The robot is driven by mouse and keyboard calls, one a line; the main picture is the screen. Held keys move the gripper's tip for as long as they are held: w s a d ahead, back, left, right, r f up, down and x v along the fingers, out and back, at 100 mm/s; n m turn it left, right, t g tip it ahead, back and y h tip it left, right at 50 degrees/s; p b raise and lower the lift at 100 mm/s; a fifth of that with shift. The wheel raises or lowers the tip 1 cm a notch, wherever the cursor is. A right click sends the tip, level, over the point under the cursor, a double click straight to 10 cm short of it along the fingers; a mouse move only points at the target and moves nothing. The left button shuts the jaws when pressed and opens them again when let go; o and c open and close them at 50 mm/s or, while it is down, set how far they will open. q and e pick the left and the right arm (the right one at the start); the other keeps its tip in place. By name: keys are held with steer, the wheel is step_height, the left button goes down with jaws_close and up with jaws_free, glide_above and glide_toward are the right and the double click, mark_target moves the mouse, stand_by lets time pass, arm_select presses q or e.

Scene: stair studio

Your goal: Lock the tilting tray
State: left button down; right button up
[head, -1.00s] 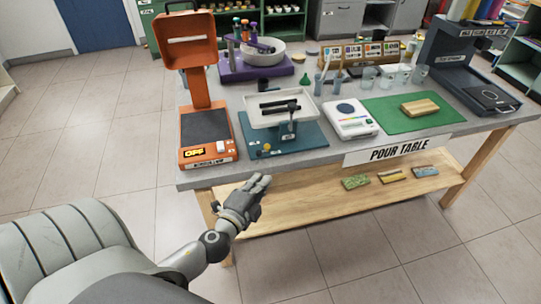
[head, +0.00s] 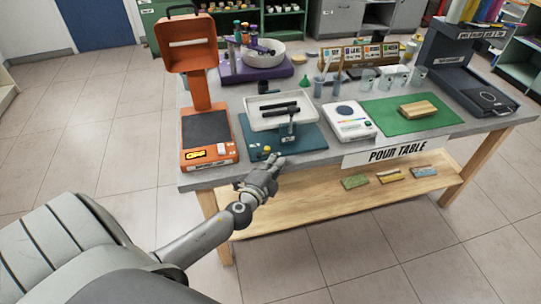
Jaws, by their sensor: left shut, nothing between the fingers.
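The tilting tray (head: 258,122) is a shallow white tray with dark bars lying in it. It stands on a teal base plate (head: 312,143) on the table. A dark upright post with a round top (head: 290,128) rises at the tray's front right. A small yellow knob (head: 267,149) sits near the base's front edge. My left gripper (head: 277,163) is shut and empty at the table's front edge, just in front of the base and close to the yellow knob. I cannot tell whether it touches the base. My right gripper is not in view.
An orange machine (head: 207,157) stands left of the base. A white scale (head: 344,127) and a green mat (head: 388,122) with a wooden block (head: 418,108) lie to the right. The grey table edge (head: 215,182) and the POUR TABLE sign (head: 397,152) face me.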

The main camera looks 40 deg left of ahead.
arm_select(q)
steer(key=shift+w+a+f, duration=0.25)
steer(key=shift+w+a, duration=0.3)
steer(key=shift+a, duration=0.25)
steer(key=shift+w+a+f, duration=0.2)
steer(key=shift+w+a, duration=0.35)
steer(key=shift+a, duration=0.25)
steer(key=shift+a, duration=0.1)
